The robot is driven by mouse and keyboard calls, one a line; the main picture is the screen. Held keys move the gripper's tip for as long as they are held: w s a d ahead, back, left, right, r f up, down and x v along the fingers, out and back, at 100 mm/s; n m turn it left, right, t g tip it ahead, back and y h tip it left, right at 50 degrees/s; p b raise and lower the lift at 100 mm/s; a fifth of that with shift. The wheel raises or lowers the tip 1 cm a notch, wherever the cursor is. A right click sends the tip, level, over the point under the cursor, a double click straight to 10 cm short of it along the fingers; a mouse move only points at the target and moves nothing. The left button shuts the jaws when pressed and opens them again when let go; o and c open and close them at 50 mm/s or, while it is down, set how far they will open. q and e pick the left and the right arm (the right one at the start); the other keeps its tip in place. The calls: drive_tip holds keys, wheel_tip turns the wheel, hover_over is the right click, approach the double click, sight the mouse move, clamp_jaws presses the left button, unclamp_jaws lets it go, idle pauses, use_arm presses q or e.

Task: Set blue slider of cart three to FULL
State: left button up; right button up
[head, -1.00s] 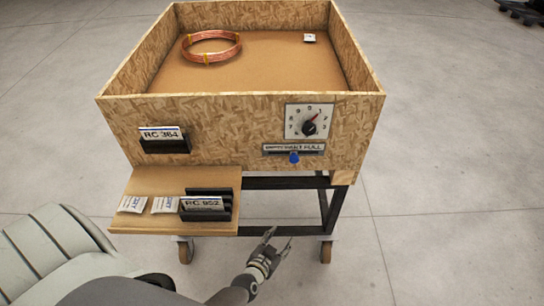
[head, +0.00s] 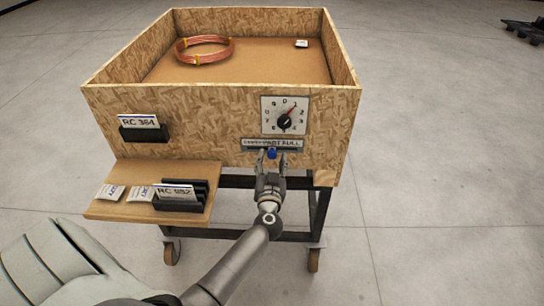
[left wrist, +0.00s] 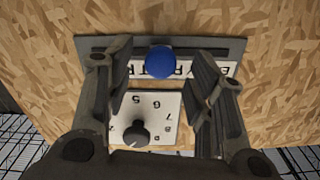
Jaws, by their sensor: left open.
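The blue slider knob (head: 272,153) sits near the middle of its labelled strip (head: 290,145) on the front of the wooden cart (head: 200,125). The word FULL is at the strip's right end in the head view. My left gripper (head: 270,165) is open just below and in front of the knob. In the left wrist view, which is upside down, the knob (left wrist: 160,62) shows between the open fingers (left wrist: 162,85), with gaps on both sides. My right gripper is not in view.
A dial (head: 286,117) with a black knob is above the strip. A card holder reading RC 364 (head: 140,125) is at left. A shelf (head: 115,205) below carries several small packets and another holder. A copper coil (head: 205,50) lies in the cart.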

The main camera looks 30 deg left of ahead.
sight(272, 156)
use_arm(q)
drive_tip(key=shift+x, duration=1.6)
clamp_jaws()
